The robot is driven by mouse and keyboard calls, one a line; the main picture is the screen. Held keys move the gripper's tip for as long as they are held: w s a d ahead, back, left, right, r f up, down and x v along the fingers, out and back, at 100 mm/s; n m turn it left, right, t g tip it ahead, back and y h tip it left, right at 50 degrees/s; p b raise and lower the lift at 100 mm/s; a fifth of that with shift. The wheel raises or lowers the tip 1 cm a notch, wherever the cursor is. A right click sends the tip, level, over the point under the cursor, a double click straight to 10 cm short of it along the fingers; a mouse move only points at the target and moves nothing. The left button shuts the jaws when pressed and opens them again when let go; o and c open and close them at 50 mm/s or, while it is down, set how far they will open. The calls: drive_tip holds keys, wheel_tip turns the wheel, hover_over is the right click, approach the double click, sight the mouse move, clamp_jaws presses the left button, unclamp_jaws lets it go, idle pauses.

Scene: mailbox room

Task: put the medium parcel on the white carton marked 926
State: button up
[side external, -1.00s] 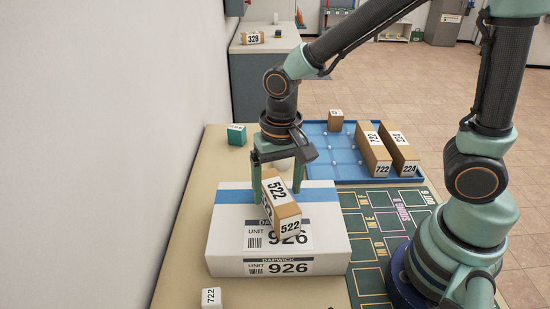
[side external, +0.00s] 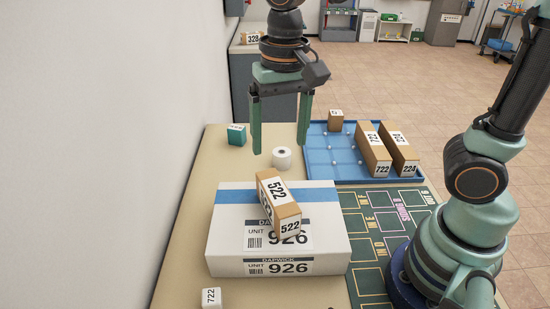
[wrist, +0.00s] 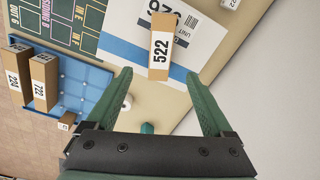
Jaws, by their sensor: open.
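The parcel marked 522 (side external: 278,202), brown with white labelled faces, lies at a slant on top of the white carton marked 926 (side external: 225,232). In the wrist view the parcel (wrist: 160,50) rests on the carton (wrist: 122,32), partly over its printed label. My gripper (side external: 281,150) is open and empty, raised above and behind the parcel, clear of it. In the wrist view its two fingers (wrist: 165,88) are spread wide with nothing between them.
A blue tray (side external: 345,160) behind the carton holds two long parcels, 722 (side external: 374,153) and 224 (side external: 401,153), and a small brown box (side external: 335,120). A white roll (side external: 282,157), teal box (side external: 236,135) and white 722 box (side external: 211,298) stand on the table.

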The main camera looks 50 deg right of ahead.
drive_tip(key=s+d+r+n+t, duration=0.1)
drive_tip(key=d+n+t, duration=0.4)
drive_tip(key=d, duration=0.5)
drive_tip(key=shift+s+d, duration=0.4)
drive_tip(key=shift+s, duration=0.1)
